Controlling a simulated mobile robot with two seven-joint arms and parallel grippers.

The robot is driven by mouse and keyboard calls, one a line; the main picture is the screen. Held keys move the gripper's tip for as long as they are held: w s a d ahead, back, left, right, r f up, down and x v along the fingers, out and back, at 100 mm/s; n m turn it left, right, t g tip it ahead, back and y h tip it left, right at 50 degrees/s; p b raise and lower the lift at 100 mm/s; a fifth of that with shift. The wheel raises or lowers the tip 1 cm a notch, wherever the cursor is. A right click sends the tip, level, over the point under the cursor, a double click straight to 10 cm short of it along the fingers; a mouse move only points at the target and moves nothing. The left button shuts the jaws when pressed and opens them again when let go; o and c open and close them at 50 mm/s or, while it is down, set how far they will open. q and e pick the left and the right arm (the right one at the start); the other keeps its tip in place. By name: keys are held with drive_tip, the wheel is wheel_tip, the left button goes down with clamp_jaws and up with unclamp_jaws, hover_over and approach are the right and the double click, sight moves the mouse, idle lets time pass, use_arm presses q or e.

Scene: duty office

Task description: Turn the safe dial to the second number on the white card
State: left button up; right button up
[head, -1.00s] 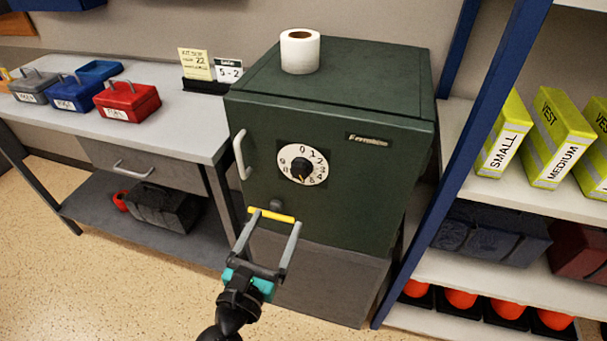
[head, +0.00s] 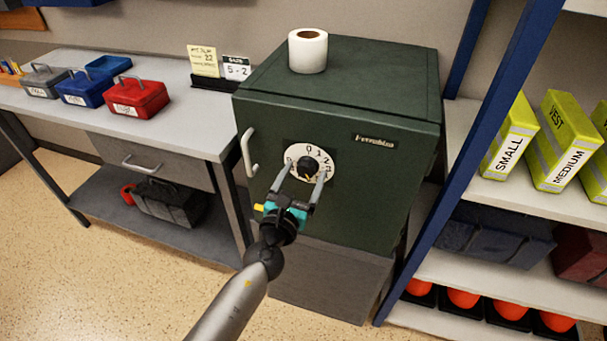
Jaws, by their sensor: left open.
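The dark green safe (head: 375,195) stands in the middle with its door shut. Its white dial (head: 308,153) has a dark centre knob (head: 308,166) and black numbers; the 0 is at the top, and the lower part is partly covered. The white card (head: 236,69) reading "5 - 2" stands in a black holder on the bench, beside a yellow card. My left gripper (head: 302,176) is open, its two fingers up at the dial, one on each side of the knob. I cannot tell whether they touch it. My right gripper is not in view.
A paper roll (head: 308,51) stands on the safe. The safe handle (head: 248,152) sticks out left of the dial. The bench (head: 190,110) with grey, blue and red boxes is at left. Shelves (head: 560,200) with vest boxes stand close on the right.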

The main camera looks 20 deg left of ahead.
use_arm(q)
drive_tip(key=shift+w, duration=0.15)
clamp_jaws()
idle(0.7)
